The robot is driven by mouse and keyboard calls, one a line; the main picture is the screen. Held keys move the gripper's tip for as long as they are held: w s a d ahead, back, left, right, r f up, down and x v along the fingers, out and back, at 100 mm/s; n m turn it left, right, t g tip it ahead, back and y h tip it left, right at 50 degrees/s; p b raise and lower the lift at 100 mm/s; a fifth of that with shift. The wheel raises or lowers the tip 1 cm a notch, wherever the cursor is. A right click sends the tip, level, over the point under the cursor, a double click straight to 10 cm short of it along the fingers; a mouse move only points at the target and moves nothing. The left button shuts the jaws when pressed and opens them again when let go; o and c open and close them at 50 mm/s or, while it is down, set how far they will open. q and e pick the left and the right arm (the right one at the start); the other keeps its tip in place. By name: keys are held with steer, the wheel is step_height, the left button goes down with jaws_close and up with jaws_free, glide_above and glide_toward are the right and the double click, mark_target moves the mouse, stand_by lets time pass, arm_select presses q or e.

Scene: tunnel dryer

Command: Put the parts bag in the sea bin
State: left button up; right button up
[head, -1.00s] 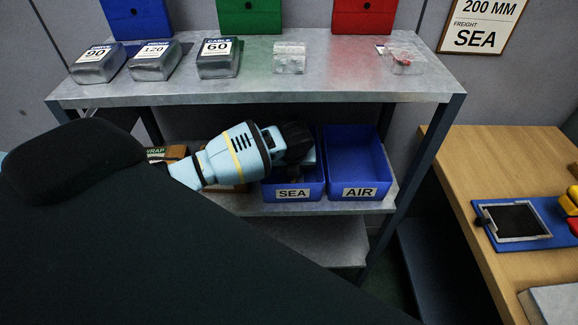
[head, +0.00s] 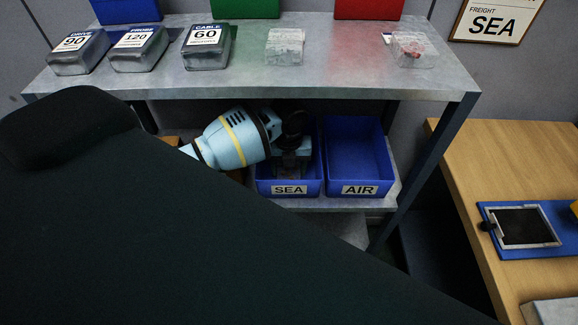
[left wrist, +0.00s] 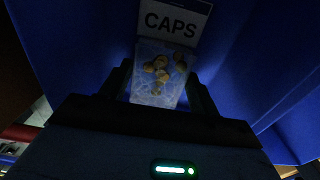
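The parts bag (left wrist: 160,75), a clear pouch with gold-coloured pieces and a white CAPS header, shows in the left wrist view between my left gripper's fingers. The fingers sit along both sides of it and appear closed on it. Blue bin walls surround them in that dim view. In the head view my left gripper (head: 291,160) points down into the blue SEA bin (head: 314,188) on the lower shelf. The dark fingers and the bin's inside are hard to make out there. My right gripper is out of view.
The blue AIR bin (head: 384,187) stands directly right of the SEA bin. The upper shelf (head: 340,75) overhangs both and carries several packs. A shelf post (head: 430,160) stands on the right, beside a wooden table (head: 475,150).

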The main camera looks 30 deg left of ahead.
mark_target(289, 170)
arm_select(q)
steer(key=o, duration=0.3)
steer(key=shift+o, duration=0.2)
steer(key=shift+r, duration=3.9)
